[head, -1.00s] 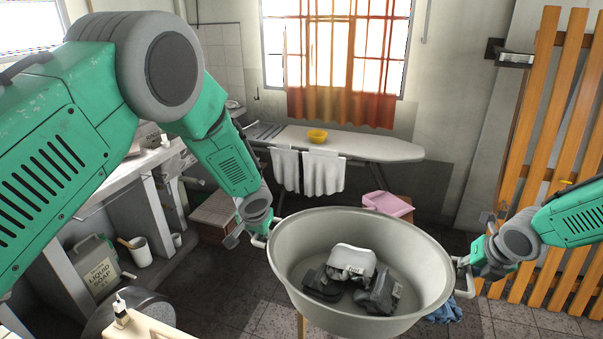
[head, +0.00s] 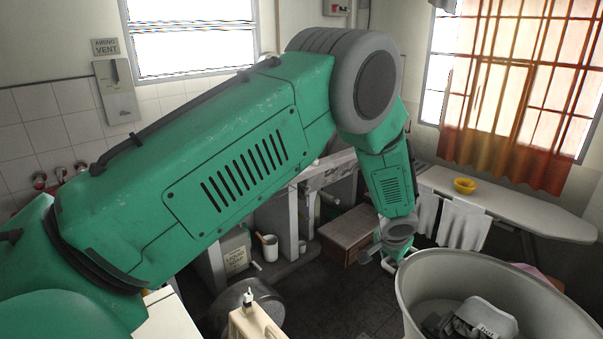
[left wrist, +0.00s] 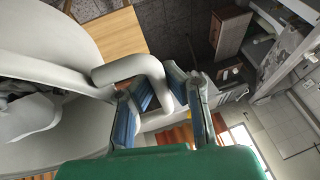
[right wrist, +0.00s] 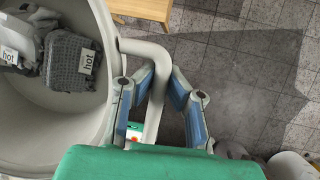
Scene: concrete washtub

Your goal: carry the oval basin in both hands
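The oval basin (head: 520,285) is pale grey and stands at the lower right of the head view, partly cut off. Grey items labelled "hot" (right wrist: 73,62) lie in it, as the right wrist view shows. My left gripper (head: 388,262) is at the basin's left end. In the left wrist view its blue-padded fingers (left wrist: 160,88) are closed around the basin's bent handle (left wrist: 125,70). My right gripper (right wrist: 160,92) has its fingers on both sides of the other handle (right wrist: 158,60), closed on it. It is outside the head view. The basin's underside is hidden in the head view.
A wooden stool or table top (left wrist: 108,38) shows beside the basin's underside. An ironing board (head: 530,212) with a yellow bowl (head: 464,185) and white cloths stands behind. A counter, a soap canister (head: 236,258) and a dark round container (head: 255,298) are at the left.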

